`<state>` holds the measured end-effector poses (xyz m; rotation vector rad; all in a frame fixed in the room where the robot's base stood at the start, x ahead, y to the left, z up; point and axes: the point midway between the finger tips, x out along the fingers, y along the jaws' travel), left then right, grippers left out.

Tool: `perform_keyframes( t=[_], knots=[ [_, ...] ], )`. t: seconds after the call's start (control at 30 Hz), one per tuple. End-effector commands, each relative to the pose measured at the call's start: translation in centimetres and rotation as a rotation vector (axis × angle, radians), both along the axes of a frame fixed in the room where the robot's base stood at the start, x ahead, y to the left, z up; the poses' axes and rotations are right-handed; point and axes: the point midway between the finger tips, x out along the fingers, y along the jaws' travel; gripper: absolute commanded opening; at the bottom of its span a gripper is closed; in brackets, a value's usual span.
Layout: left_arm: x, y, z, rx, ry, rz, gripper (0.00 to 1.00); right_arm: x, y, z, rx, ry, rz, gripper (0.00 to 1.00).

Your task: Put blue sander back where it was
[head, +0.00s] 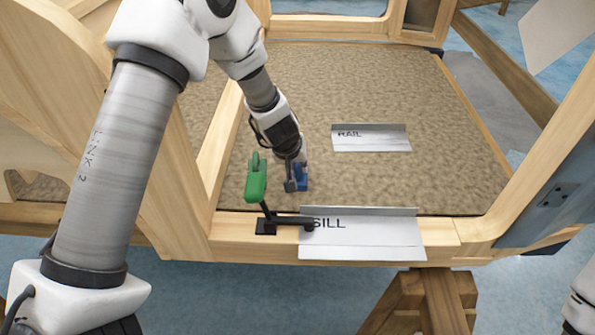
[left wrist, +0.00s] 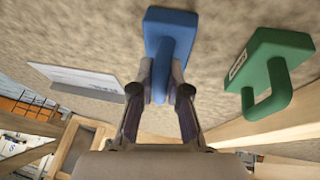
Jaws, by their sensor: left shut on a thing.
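The blue sander (head: 300,183) is a blue block with a raised handle. It is at the tan textured panel, left of the RAIL plate. My left gripper (head: 295,172) points down and is shut on its handle. In the left wrist view the blue sander (left wrist: 172,22) lies between the fingertips of my left gripper (left wrist: 168,85). I cannot tell whether its base touches the panel. My gripper hides part of it in the head view. My right gripper is not in view.
A green block with a handle (head: 256,180) is close left of the sander. A black clamp (head: 266,226) sits on the wooden frame's front rail beside the SILL plate (head: 370,236). The RAIL plate (head: 372,139) stands further right. The panel's right side is mostly clear.

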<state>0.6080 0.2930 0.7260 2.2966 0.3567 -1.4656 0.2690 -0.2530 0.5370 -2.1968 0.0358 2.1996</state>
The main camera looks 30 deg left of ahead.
Motion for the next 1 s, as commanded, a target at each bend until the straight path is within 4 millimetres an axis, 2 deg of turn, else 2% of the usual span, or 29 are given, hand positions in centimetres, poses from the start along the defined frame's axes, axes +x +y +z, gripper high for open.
perform_keyframes(
  t=[0.2, 0.23, 0.3, 0.57, 0.67, 0.77, 1.0],
  knots=[
    [0.0, 0.0, -0.4, 0.000, 0.000, 0.000, 0.00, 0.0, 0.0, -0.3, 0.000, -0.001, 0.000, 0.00],
    [0.0, 0.0, -0.3, 0.000, 0.001, 0.000, 0.22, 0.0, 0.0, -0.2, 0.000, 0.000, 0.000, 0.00],
    [0.0, 0.0, -0.2, 0.000, 0.001, 0.000, 0.40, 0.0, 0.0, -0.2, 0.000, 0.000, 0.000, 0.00],
    [0.0, 0.0, -0.2, 0.000, 0.001, 0.000, 0.40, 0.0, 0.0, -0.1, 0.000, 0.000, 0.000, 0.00],
    [0.0, 0.0, 0.6, 0.000, 0.000, 0.000, 0.40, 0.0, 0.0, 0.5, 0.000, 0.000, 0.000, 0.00],
    [-0.7, 0.0, 2.2, -0.001, 0.000, 0.000, 0.40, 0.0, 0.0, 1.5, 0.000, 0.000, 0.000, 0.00],
    [-3.3, 0.0, 8.3, -0.002, -0.001, -0.001, 0.40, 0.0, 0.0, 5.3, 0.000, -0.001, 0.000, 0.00]
  ],
)
